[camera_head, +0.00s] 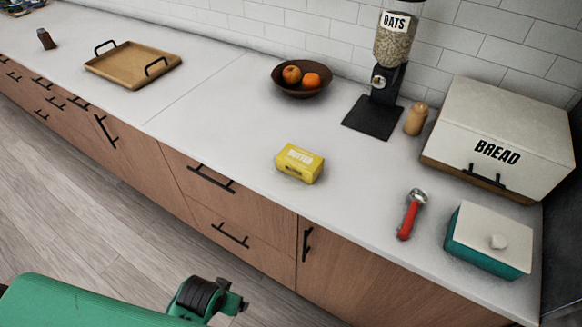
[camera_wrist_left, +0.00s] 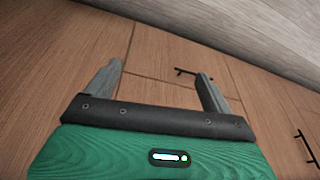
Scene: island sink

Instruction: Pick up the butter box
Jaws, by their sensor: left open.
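The yellow butter box (camera_head: 300,163) lies on the white countertop near its front edge, in the middle of the head view. My left arm comes in at the bottom left of the head view, below the counter edge and well apart from the box. In the left wrist view my left gripper (camera_wrist_left: 157,80) is open and empty, its two grey fingers spread before the wooden cabinet fronts. The butter box does not show in the left wrist view. My right gripper is in neither view.
A brown bowl of fruit (camera_head: 302,80), an oats dispenser (camera_head: 372,117) and a bread box (camera_head: 507,125) stand behind. A red-handled tool (camera_head: 410,217) and a teal lidded box (camera_head: 488,244) lie to the right. A wooden tray (camera_head: 132,65) is left. Counter around the butter is clear.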

